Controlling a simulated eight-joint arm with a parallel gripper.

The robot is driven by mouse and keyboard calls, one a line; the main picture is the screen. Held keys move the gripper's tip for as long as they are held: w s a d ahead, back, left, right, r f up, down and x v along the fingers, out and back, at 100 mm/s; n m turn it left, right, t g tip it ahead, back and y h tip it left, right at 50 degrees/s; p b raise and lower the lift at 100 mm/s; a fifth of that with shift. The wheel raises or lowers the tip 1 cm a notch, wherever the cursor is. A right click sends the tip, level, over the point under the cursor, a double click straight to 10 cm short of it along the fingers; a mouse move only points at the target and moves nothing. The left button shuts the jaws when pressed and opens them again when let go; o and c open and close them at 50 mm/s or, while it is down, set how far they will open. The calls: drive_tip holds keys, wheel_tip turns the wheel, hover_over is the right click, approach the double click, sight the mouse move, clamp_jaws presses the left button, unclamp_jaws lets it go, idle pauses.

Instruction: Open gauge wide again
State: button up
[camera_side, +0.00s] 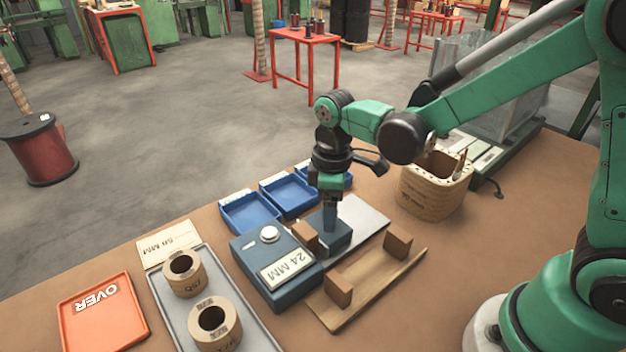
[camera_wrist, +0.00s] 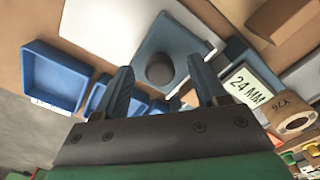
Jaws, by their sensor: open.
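The gauge (camera_side: 272,280) is a blue-grey box with a 24 MM label, a pale round button and a brown block on its right side. Its blue-grey sliding block (camera_side: 342,240) sits on a pale metal plate (camera_side: 362,218), close to the brown block. In the wrist view the sliding block (camera_wrist: 184,44) carries a dark round knob (camera_wrist: 160,68). My gripper (camera_side: 330,218) points down over the sliding block. In the wrist view my gripper (camera_wrist: 161,78) is open, one finger on each side of the knob. I cannot tell whether the fingers touch it.
A wooden board (camera_side: 368,288) with two brown blocks lies in front. Two coils (camera_side: 184,274) (camera_side: 214,325) stand on a grey tray (camera_side: 160,290), left. An orange OVER tray (camera_side: 100,325) is far left.

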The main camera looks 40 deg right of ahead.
clamp_jaws()
idle(1.4)
